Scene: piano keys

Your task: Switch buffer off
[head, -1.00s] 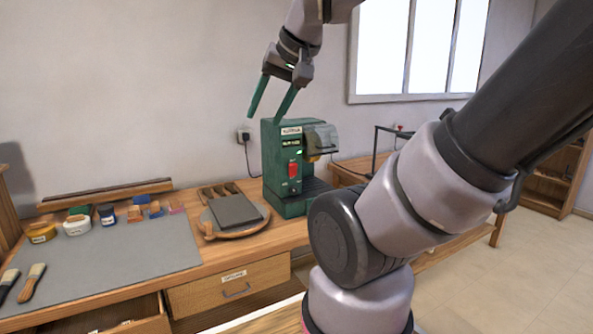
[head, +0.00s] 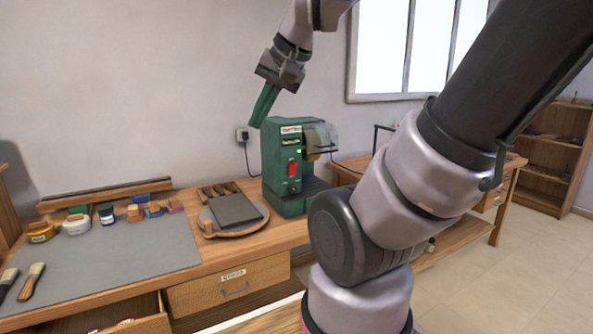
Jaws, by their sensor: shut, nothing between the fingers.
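The buffer (head: 283,168) is a green machine standing on the wooden bench in the middle of the head view. Its front carries a red switch (head: 293,169), with a small green light (head: 299,152) lit above it. A clear guard covers its upper right part. My gripper (head: 259,118) has green fingers that are together and empty. It hangs above and slightly left of the buffer's top in the picture, pointing down. I cannot tell whether the fingertips touch the machine; they appear apart from the switch.
A round board with a dark slab (head: 235,209) lies left of the buffer. Paint jars (head: 76,224) and brushes (head: 31,282) sit on the grey mat (head: 130,258). A wall socket (head: 243,134) has a cord. My arm hides the bench's right part. A drawer (head: 75,325) stands open.

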